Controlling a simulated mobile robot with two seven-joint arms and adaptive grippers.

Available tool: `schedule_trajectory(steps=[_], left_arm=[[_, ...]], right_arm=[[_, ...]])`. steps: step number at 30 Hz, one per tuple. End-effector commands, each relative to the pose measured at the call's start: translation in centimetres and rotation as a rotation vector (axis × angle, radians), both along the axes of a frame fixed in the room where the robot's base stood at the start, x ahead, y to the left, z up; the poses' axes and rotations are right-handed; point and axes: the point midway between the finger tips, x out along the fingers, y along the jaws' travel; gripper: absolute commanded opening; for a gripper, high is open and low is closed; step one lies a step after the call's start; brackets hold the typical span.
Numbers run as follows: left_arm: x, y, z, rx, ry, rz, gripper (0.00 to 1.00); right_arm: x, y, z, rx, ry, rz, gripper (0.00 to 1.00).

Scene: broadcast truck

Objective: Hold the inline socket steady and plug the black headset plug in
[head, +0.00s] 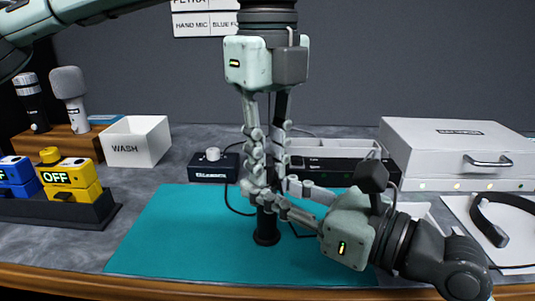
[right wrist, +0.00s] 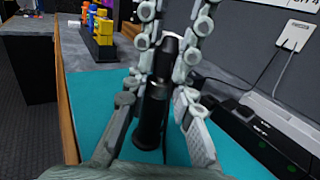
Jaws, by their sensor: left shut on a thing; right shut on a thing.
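A black upright cylinder, which looks like the inline socket (right wrist: 149,131), has a flared foot over the teal mat (head: 160,245); its lower part also shows in the head view (head: 266,228). My right gripper (head: 262,195) reaches in from the right and is shut on it. My left gripper (head: 268,165) points straight down above and is shut on a slim black piece, which looks like the headset plug (right wrist: 168,46). The plug is in line above the socket and they appear to meet. Fingers hide the joint, so I cannot tell how deep it sits.
A small black box with a knob (head: 213,165) and a rack unit (head: 335,160) stand behind the mat. A white case (head: 445,150) is at the right, a headset (head: 490,220) before it. Thin black cables run by the grippers.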

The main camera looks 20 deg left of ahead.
Motion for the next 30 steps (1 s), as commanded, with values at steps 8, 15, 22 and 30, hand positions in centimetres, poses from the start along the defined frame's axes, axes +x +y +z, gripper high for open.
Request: schedule_trajectory(steps=[8, 15, 22, 30], left_arm=[[0.0, 0.0, -0.3, 0.0, 0.001, 0.0, 0.39], [0.0, 0.0, -0.3, 0.0, 0.001, 0.0, 0.41], [0.1, 0.0, 1.3, -0.002, -0.003, 0.002, 0.41], [0.1, -0.1, 6.9, -0.002, -0.003, 0.002, 0.41]], right_arm=[[0.0, 0.0, 0.0, 0.001, 0.0, 0.0, 0.0], [0.0, 0.0, 0.0, 0.001, 0.0, 0.0, 0.0], [0.0, 0.0, 0.0, 0.001, 0.0, 0.0, 0.0], [0.0, 0.0, 0.0, 0.001, 0.0, 0.0, 0.0]])
